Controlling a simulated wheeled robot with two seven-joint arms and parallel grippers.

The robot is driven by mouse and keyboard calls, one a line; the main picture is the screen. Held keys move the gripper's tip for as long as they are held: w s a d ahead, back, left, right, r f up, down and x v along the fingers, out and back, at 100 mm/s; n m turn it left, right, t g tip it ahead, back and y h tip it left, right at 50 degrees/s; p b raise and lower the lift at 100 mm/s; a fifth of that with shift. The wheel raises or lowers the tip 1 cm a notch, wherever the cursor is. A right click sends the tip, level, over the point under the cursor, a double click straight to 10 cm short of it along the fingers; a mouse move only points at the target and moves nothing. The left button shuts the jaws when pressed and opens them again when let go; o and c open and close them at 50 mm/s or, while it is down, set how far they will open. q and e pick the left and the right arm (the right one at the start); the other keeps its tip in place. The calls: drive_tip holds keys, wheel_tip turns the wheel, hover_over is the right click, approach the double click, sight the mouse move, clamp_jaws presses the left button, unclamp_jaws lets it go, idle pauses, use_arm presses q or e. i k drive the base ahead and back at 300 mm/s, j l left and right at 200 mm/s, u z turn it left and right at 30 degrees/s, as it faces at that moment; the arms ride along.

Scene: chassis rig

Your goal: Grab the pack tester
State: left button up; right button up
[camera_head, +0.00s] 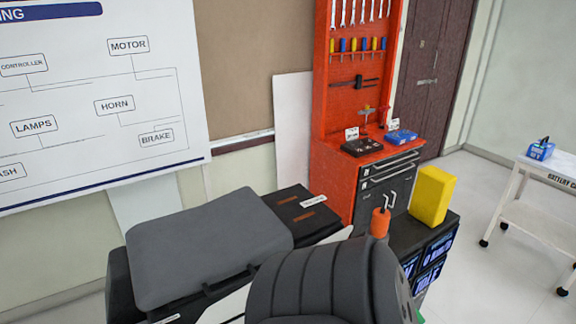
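No thing in view carries a readable pack tester label, so I cannot tell for sure which it is. A small blue device (540,149) with a dark part on top sits on the white cart (530,203) at the right. Another low blue item (400,137) lies on top of the red tool cabinet, beside a black tray (362,147). A yellow box (432,195) stands upright on a dark unit with lit blue panels (436,250). Neither of my grippers shows in the view.
The red tool cabinet (335,168) stands against the wall, with tools hanging on its back panel. A grey padded seat (205,243) and a dark ribbed seat (325,285) fill the foreground. An orange-handled tool (380,222) stands near the yellow box. Floor (485,265) is clear before the cart.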

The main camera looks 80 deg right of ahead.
sight(434, 187)
drive_tip(key=z, duration=3.15)
drive_tip(key=k+z, duration=0.15)
drive_tip(key=i, duration=0.05)
